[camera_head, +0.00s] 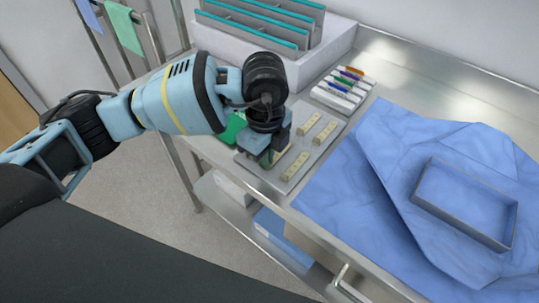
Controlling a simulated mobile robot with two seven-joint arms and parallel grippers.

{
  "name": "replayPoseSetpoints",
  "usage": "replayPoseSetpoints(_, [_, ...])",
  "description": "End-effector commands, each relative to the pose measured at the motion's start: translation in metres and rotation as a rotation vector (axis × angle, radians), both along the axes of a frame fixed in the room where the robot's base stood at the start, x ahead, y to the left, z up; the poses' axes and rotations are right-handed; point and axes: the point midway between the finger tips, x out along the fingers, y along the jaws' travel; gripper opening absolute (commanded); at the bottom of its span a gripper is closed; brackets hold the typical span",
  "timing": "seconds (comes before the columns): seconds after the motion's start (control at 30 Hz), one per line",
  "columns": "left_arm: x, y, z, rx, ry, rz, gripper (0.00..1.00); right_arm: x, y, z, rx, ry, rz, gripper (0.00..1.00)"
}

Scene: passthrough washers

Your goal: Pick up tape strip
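Several short beige strips with small dark marks lie on a flat grey tray (327,137) on the metal bench; I cannot tell for sure which one is the tape strip. One beige strip (296,166) lies just right of my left gripper, and another beige strip (311,124) lies farther back. My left gripper (268,160) points down over the left part of the tray, at or just above its surface. Its fingertips are partly hidden and small, so its opening and any contact are unclear. My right gripper is out of view.
Several markers (344,87) lie in a holder behind the tray. A grey rack with teal edges (262,22) stands at the back. Blue cloth (345,190) and an open grey frame-like tray (462,228) cover the right side.

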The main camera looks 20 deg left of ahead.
Motion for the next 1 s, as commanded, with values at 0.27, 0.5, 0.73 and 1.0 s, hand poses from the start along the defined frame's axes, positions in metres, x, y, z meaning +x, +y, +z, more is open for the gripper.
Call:
replayPoseSetpoints(0.27, [0.001,-0.001,0.02,-0.002,-0.003,0.0,0.0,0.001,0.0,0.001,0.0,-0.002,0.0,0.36])
replayPoseSetpoints(0.5, [-0.022,-0.02,0.038,-0.003,-0.001,-0.009,0.0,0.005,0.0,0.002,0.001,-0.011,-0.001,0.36])
replayPoseSetpoints(0.73, [-0.066,-0.058,0.043,-0.002,0.0,-0.008,0.0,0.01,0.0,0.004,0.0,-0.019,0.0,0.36])
replayPoseSetpoints(1.0, [-0.105,-0.093,0.048,-0.002,0.0,-0.005,0.0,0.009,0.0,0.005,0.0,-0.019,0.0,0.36])
